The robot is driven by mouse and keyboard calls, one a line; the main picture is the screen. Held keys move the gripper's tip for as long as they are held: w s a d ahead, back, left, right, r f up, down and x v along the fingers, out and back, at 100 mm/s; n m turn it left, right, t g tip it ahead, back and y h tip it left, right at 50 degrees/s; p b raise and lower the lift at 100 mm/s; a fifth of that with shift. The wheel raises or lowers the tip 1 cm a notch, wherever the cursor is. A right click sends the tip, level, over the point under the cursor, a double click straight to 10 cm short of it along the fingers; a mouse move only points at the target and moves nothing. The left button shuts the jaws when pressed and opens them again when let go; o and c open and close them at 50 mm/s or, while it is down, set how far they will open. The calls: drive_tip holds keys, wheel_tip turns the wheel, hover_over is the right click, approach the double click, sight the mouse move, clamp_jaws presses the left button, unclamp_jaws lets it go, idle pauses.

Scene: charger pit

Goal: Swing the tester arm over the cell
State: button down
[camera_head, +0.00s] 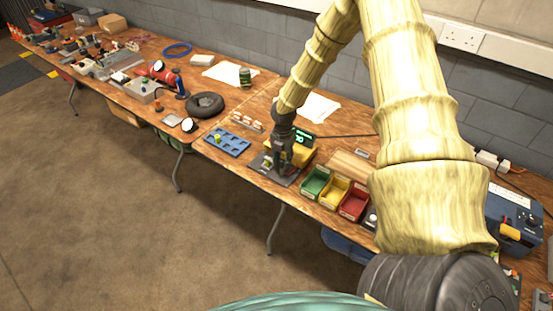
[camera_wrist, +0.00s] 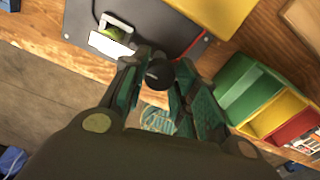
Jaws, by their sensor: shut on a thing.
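The tester is on the bench in the head view, with a dark grey base plate (camera_head: 263,168), a lit green display (camera_head: 302,138) and a yellow part (camera_head: 303,154). My gripper (camera_head: 281,163) is low over the base plate and hides some of it. In the wrist view my gripper (camera_wrist: 160,85) is shut on a round black knob (camera_wrist: 159,72), which looks like the end of the tester arm. The rest of that arm is hidden. A small green and white piece (camera_wrist: 112,38), perhaps the cell, lies on the plate (camera_wrist: 155,18) to the upper left of the knob, apart from it.
Green (camera_head: 316,182), yellow (camera_head: 335,190) and red (camera_head: 354,202) bins stand close to the right of the tester. A blue tray (camera_head: 228,142) lies to its left. A wooden board (camera_head: 352,166) is behind the bins. The bench's front edge is close to my gripper.

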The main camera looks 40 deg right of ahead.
sight(283, 162)
drive_tip(key=shift+d, duration=0.1)
drive_tip(key=c, duration=1.1)
unclamp_jaws()
wheel_tip(283, 162, up, 12)
drive_tip(key=shift+f, duration=0.15)
idle(0.3)
